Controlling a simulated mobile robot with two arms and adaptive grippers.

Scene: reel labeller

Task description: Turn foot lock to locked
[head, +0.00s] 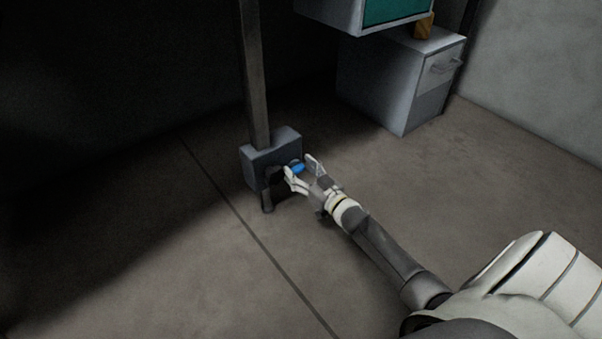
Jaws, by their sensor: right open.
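The foot lock is a grey box (257,168) at the bottom of a dark upright post (254,75), close above the floor. A small blue part (297,168) shows at the box's right side; it looks like the lock's knob or lever. My right gripper (303,169) is open at the blue part, with one finger on either side of it in the picture. I cannot tell whether the fingers touch it. Which way the lock is turned is too small to tell. My left gripper is not in the picture.
A grey cabinet (385,85) with a drawer handle stands at the back right. A teal-fronted unit (393,10) hangs above it, and a small orange-brown block (423,26) sits on top. A dark seam crosses the floor (180,240), which is clear in front and left.

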